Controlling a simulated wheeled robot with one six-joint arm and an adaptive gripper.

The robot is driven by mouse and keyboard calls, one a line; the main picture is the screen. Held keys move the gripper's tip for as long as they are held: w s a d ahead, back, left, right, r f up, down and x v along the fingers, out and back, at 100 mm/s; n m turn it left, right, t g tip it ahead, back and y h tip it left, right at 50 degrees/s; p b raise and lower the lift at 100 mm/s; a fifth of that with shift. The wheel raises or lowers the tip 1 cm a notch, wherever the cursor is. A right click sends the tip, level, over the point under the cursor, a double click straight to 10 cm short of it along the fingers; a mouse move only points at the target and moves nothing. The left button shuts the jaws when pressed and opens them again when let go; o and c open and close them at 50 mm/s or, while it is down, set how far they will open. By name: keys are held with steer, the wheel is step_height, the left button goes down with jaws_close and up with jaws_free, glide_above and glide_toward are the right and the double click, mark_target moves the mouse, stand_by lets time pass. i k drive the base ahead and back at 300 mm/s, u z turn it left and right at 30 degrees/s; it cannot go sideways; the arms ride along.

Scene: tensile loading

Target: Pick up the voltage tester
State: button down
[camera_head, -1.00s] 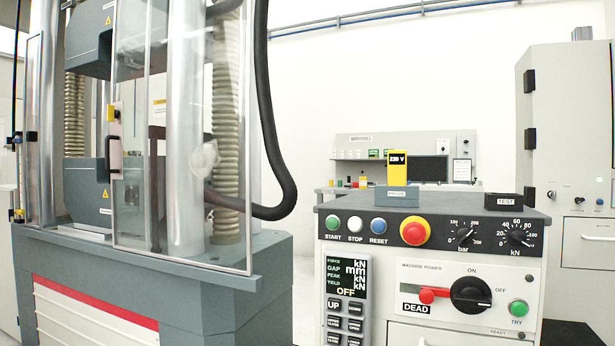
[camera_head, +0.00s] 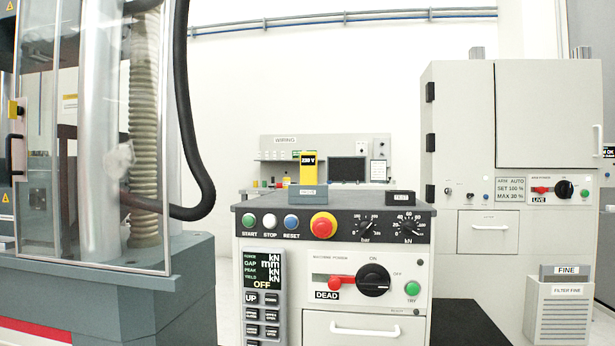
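The voltage tester (camera_head: 308,170) is a yellow upright block with a black "230 V" display. It stands in a small grey-blue holder (camera_head: 308,197) on top of the grey control console (camera_head: 335,262), towards the back left of the console top. The holder hides the tester's lower part. My gripper and arm do not show in the head view.
A testing machine (camera_head: 95,270) with a clear guard and black hose stands at left. A dark block marked TEST (camera_head: 399,197) sits right of the holder. A grey cabinet (camera_head: 500,120) and a filter box (camera_head: 562,310) stand at right. A wiring bench (camera_head: 325,148) is behind.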

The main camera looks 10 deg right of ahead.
mark_target(309, 160)
steer(key=z, duration=0.05)
steer(key=k, duration=1.15)
steer(key=u, duration=0.85)
steer(key=i, duration=1.75)
steer(key=z, duration=1.1)
steer(key=i, duration=0.75)
steer(key=z, duration=0.85)
